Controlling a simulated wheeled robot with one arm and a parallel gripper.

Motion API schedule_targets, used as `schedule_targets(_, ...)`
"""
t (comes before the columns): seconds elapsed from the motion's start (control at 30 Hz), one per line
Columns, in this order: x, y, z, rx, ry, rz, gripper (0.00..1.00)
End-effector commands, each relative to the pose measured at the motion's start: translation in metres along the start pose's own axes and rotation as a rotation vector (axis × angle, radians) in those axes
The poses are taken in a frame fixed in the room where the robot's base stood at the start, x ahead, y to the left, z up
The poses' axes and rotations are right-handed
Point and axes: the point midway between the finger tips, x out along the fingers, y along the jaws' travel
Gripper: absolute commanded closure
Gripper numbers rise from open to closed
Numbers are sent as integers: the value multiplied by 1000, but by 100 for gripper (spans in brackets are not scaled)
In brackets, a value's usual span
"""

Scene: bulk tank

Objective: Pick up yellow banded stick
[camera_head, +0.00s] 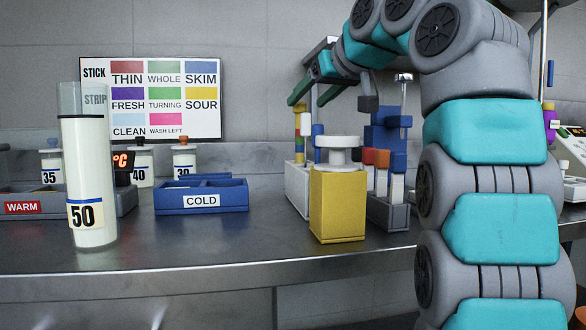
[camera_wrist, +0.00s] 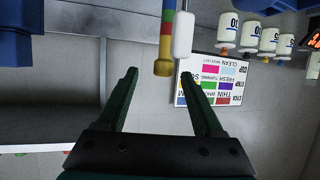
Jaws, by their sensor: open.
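My gripper (camera_wrist: 158,85) is open and empty in the wrist view, its two dark green fingers spread apart. A stick with yellow, red, green and blue bands (camera_wrist: 166,42) stands ahead of the fingertips, its yellow end towards me. A white-ended piece (camera_wrist: 183,36) is close beside it. In the head view my gripper (camera_head: 314,98) hangs over the back of the bench, near a yellow-topped stick (camera_head: 299,108) above the pale rack.
A yellow box (camera_head: 338,205) with a white knob stands in front of the racks. A grey rack (camera_head: 397,217) with red, orange and blue-topped sticks is to its right. A blue COLD tray (camera_head: 202,197) and a tall tube marked 50 (camera_head: 88,180) stand left. Bench front is clear.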

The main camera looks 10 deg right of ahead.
Motion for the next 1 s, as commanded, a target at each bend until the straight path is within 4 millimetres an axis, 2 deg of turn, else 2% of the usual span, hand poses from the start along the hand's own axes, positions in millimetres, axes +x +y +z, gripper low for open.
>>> schedule_targets(0.1, 14, 0, 1, 0, -2, 0, 31)
schedule_targets(0.37, 36, -1, 2, 2, -4, 1, 31)
schedule_targets(0.6, 68, -4, 1, 2, -4, 0, 31)
schedule_targets(0.87, 73, -5, 1, 2, -1, 0, 31)
schedule_targets(1.0, 73, -5, 1, 2, -2, 0, 46)
